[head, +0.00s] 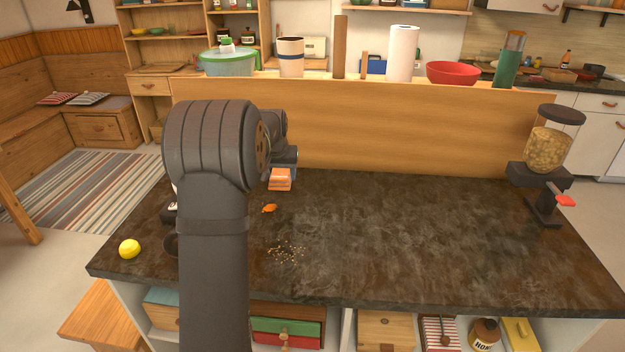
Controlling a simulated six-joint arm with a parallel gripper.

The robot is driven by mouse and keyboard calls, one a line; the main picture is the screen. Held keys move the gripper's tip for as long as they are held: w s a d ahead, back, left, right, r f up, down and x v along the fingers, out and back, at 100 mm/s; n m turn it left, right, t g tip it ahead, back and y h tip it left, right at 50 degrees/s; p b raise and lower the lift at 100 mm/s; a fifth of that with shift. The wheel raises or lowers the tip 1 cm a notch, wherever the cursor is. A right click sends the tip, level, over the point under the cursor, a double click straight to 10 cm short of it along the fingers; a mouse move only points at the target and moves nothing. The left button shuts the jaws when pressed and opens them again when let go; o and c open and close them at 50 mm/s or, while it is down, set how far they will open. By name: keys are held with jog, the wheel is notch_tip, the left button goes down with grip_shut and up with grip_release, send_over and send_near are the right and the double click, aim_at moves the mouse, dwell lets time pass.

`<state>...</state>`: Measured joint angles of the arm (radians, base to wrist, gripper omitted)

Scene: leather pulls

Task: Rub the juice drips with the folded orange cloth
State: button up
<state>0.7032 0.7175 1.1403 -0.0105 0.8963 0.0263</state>
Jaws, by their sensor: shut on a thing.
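The folded orange cloth (280,183) is at the back left of the dark stone counter, directly under my gripper (281,170). My gripper is shut on the cloth; its fingers are small and mostly hidden by my wrist. I cannot tell whether the cloth touches the counter. A small orange spot (269,208), which looks like the juice drips, lies on the counter a little in front of the cloth, apart from it.
Crumbs (286,252) are scattered nearer the front. A yellow lemon (129,249) sits at the left edge. A dark bowl (171,245) and another item are partly hidden behind my arm. A cereal dispenser (550,150) stands at the right. The counter's middle and right are clear.

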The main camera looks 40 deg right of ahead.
aim_at(271, 200)
jog(key=shift+w+a+f, duration=0.35)
jog(key=shift+w+f, duration=0.2)
jog(key=shift+f, duration=0.85)
jog(key=shift+w+a+f, duration=0.35)
jog(key=shift+w+f, duration=0.25)
jog(key=shift+f, duration=0.8)
jog(key=shift+w+a+f, duration=0.35)
jog(key=shift+w+f, duration=0.2)
jog(key=shift+f, duration=0.85)
jog(key=shift+s+a+f, duration=0.15)
jog(key=shift+s+a, duration=0.4)
jog(key=shift+c, duration=0.3)
jog(key=shift+s+a, duration=2.2)
jog(key=shift+a, duration=0.05)
jog(key=shift+w+d, duration=2.75)
jog(key=shift+w+d+r, duration=0.1)
jog(key=shift+d+r, duration=0.05)
jog(key=shift+r, duration=0.05)
notch_tip(271, 200, up, 8)
